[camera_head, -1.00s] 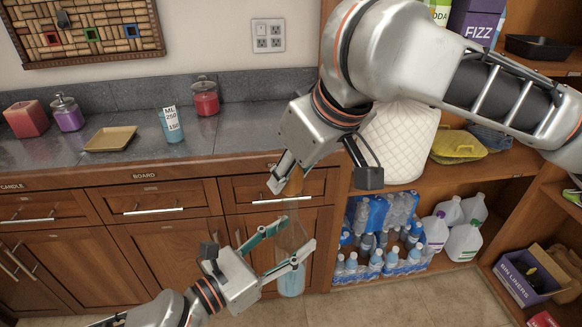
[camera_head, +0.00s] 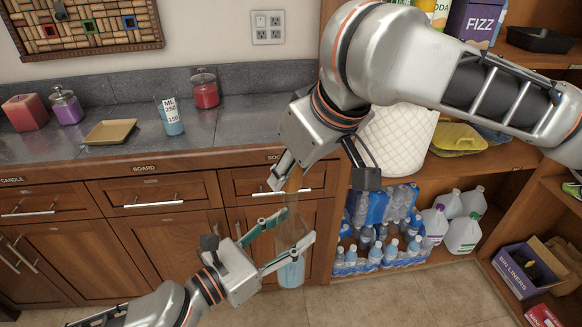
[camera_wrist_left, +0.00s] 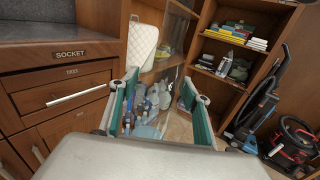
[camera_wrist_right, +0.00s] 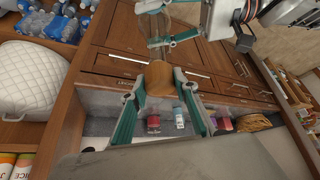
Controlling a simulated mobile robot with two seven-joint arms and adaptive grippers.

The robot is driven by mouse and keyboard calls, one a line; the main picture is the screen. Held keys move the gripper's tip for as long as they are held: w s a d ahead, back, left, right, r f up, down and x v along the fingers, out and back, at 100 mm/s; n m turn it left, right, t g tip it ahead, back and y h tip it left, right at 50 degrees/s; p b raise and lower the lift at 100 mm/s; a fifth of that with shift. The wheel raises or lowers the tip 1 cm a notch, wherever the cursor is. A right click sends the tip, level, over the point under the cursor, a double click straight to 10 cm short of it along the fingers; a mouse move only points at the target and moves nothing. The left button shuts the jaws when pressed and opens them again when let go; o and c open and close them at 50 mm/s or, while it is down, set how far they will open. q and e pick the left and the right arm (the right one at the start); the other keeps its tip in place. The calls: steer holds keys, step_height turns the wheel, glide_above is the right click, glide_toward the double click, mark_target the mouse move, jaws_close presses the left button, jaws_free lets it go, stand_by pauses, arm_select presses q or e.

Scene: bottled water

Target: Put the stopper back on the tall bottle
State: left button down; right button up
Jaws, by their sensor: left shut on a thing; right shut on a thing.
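The tall bottle (camera_head: 291,258) is clear glass with blue liquid at its bottom. It stands about upright in my left gripper (camera_head: 297,227), which is shut on it from the left; it also shows, see-through, between the fingers in the left wrist view (camera_wrist_left: 158,108). My right gripper (camera_head: 285,178) is above, shut on the brown stopper (camera_head: 294,182). In the right wrist view the stopper (camera_wrist_right: 158,78) sits between the fingertips, with the bottle (camera_wrist_right: 155,25) beyond it. The stopper is just over the bottle's mouth; I cannot tell whether they touch.
The counter (camera_head: 60,150) behind holds a beaker (camera_head: 170,118), a yellow dish (camera_head: 110,131) and several candles and jars. Drawers (camera_head: 150,195) are close behind the bottle. Shelves at right hold water packs (camera_head: 375,245) and jugs (camera_head: 465,233).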

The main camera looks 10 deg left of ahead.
steer(key=shift+f, duration=0.3)
steer(key=o, duration=0.9)
steer(key=v, duration=1.2)
steer(key=shift+f, duration=0.1)
